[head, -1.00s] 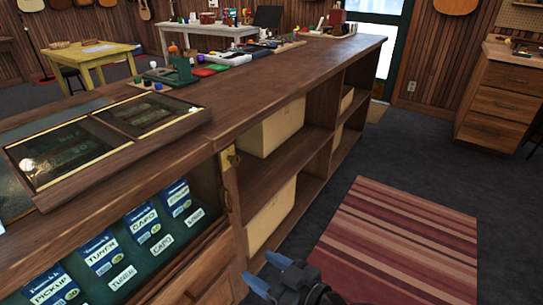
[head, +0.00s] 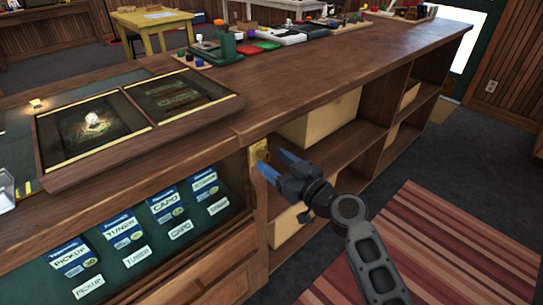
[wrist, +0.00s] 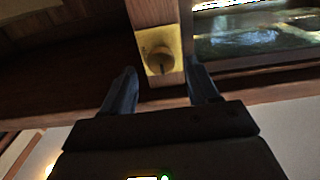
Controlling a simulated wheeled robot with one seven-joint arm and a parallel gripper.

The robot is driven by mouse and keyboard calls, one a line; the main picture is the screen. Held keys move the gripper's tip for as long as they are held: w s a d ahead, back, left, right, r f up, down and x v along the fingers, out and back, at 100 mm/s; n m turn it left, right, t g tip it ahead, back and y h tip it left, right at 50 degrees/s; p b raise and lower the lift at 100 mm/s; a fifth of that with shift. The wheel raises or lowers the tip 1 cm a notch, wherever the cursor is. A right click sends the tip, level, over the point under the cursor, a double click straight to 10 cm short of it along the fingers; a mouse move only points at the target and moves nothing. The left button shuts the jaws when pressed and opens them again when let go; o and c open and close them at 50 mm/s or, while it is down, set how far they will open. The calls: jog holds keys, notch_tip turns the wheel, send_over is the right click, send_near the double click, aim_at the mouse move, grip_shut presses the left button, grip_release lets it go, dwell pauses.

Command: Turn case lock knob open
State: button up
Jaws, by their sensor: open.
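The case lock knob (head: 260,151) is a small brass knob on a brass plate, on the wooden post at the right end of the glass-fronted case. In the wrist view the round knob (wrist: 159,60) with a dark slot shows upright, just beyond and between the fingertips. My gripper (head: 276,166) has blue fingers and is just right of and slightly below the knob, pointing at the post. In the wrist view my gripper (wrist: 163,82) is open and empty, its two fingers apart on either side of the plate. I cannot see contact with the knob.
The case (head: 143,235) holds several blue packets with labels. Two dark display panels (head: 137,112) lie on the wooden counter top (head: 330,75). Open shelves (head: 340,150) with boxes are right of the post, close to my arm. A striped rug (head: 440,250) covers the floor at right.

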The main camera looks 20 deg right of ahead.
jog(key=shift+x, duration=1.15)
jog(key=shift+a, duration=0.1)
jog(key=shift+s, duration=0.1)
jog(key=c, duration=1)
